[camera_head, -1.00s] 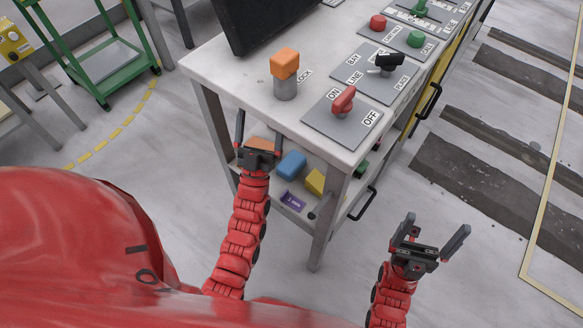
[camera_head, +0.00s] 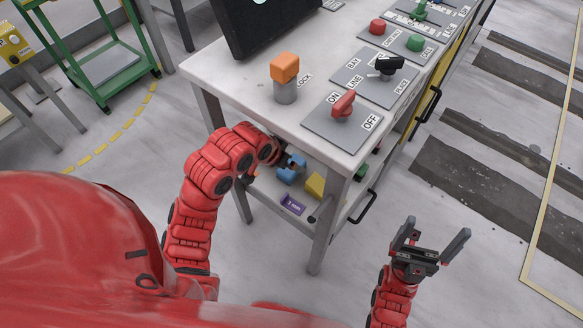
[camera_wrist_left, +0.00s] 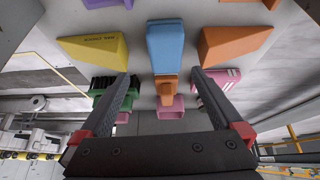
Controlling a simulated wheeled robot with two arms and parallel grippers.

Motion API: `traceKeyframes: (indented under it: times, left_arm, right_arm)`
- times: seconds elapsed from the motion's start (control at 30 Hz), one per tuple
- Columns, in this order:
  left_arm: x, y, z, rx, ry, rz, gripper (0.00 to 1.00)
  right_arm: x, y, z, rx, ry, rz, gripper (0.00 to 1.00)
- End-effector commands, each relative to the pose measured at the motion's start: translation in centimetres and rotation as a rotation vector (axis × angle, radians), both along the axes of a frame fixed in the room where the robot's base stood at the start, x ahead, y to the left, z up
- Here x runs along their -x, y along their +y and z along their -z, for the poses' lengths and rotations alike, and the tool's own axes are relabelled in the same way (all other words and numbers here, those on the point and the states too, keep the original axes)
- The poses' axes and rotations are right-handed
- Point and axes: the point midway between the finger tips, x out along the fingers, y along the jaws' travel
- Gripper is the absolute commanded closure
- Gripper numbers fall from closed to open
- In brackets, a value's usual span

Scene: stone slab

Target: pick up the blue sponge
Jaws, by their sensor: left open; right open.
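The blue sponge (camera_head: 287,176) lies on the shelf below the tabletop, partly covered by my left gripper in the head view. In the left wrist view the blue sponge (camera_wrist_left: 165,44) is a rounded block just beyond the fingertips, roughly centred between them. My left gripper (camera_wrist_left: 160,75) is open, with nothing visibly clamped between its fingers. In the head view its arm bends in under the table edge. Whether a finger touches the sponge cannot be told. My right gripper (camera_head: 436,228) is open and empty, right of the table and away from the shelf.
A yellow block (camera_head: 315,185) and a purple labelled piece (camera_head: 292,204) lie near the sponge. An orange wedge (camera_wrist_left: 234,44) also lies beside it in the wrist view. The tabletop (camera_head: 235,85) overhangs the shelf; a table leg (camera_head: 323,235) stands at the front corner.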

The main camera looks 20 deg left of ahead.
Motion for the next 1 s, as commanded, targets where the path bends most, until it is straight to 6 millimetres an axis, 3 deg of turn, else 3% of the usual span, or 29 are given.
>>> traceKeyframes:
  times: [0.2, 0.7, 1.0]
  left_arm:
    - [2.1, 0.9, 1.1, -0.068, 0.093, 0.023, 0.0]
    - [-0.5, 0.6, 7.2, -0.069, 0.096, 0.023, 0.0]
    - [-0.8, 0.6, 7.5, -0.067, 0.091, 0.022, 0.0]
  right_arm:
    - [0.0, 0.0, 0.3, 0.0, 0.0, 0.0, 0.03]
    - [0.0, 0.0, 2.4, 0.0, 0.0, 0.0, 0.03]
    - [0.0, 0.0, 2.3, 0.0, 0.0, 0.0, 0.03]
